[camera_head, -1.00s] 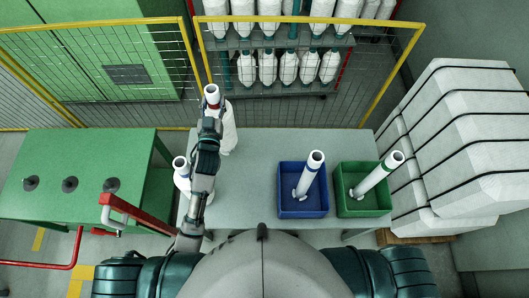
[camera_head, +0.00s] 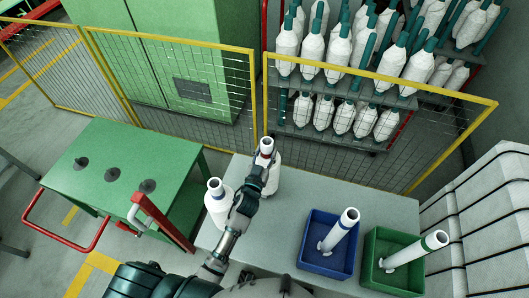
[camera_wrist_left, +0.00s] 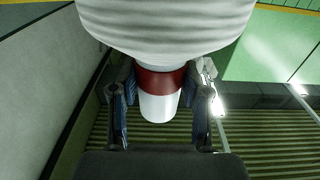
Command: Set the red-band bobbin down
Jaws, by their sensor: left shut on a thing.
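The red-band bobbin (camera_head: 275,178) is a white yarn body on a white tube with a red band near its top. It is at the back left of the grey table (camera_head: 360,192). My left gripper (camera_head: 266,160) is shut on its tube. In the left wrist view, the fingers of my left gripper (camera_wrist_left: 161,100) stand either side of the red band (camera_wrist_left: 160,81), with the white yarn (camera_wrist_left: 165,28) beyond. I cannot tell whether the bobbin's base touches the table. My right gripper is out of view.
Another white bobbin (camera_head: 217,207) stands close to my left forearm. A blue crate (camera_head: 325,268) and a green crate (camera_head: 395,278) each hold a leaning tube. A yellow-framed mesh fence (camera_head: 375,75) runs behind the table. A green cart (camera_head: 125,150) is at left.

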